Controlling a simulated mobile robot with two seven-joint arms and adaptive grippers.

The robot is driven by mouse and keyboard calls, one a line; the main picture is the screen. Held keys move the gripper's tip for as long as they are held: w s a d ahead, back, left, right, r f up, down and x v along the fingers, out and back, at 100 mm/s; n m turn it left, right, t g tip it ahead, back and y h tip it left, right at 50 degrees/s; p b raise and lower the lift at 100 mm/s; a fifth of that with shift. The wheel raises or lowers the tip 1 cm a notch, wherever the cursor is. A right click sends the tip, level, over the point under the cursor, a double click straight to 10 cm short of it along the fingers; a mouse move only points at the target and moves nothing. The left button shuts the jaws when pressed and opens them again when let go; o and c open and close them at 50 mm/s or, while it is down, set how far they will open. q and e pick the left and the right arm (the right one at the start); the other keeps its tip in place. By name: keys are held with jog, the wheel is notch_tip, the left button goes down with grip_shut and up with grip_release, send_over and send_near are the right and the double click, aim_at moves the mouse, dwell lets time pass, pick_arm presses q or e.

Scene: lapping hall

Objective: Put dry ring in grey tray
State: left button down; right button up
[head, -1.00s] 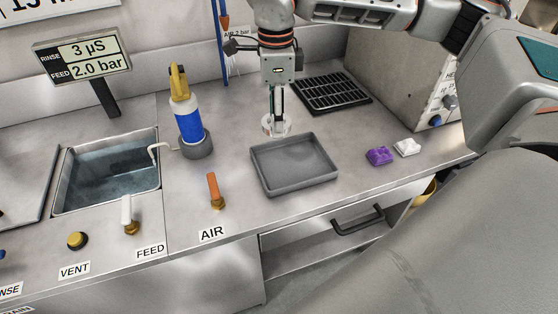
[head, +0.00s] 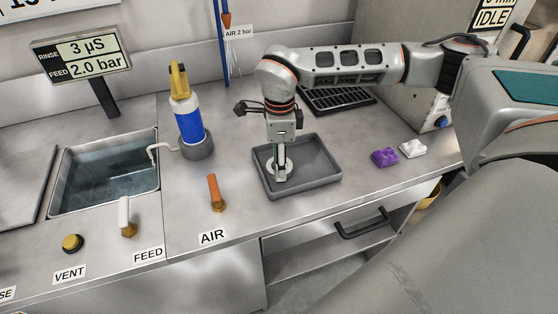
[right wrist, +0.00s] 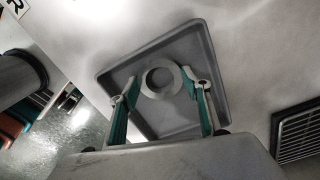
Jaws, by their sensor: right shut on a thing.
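The ring (head: 269,167) is pale grey with a round hole. My right gripper (head: 281,171) points down over the left half of the grey tray (head: 325,181) and is shut on the ring. In the right wrist view, the ring (right wrist: 161,95) lies between the fingertips, with the tray (right wrist: 205,50) behind it. The ring is within the tray's rim as seen from above. I cannot tell whether it touches the tray floor. My left gripper is not in view.
A blue-labelled bottle (head: 189,125) stands left of the tray, beside the sink (head: 107,175). An orange-handled AIR valve (head: 214,190) is at front left. Purple (head: 384,157) and white (head: 412,148) pieces lie to the right. A black grate (head: 345,99) is behind.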

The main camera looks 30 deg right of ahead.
jog(key=shift+r, duration=0.15)
jog(key=shift+f, duration=0.2)
jog(key=o, duration=1.4)
jog(key=shift+c, duration=0.2)
notch_tip(320, 180, up, 12)
jog(key=p, duration=0.1)
jog(key=shift+r+p, duration=0.15)
jog(key=shift+p, duration=0.15)
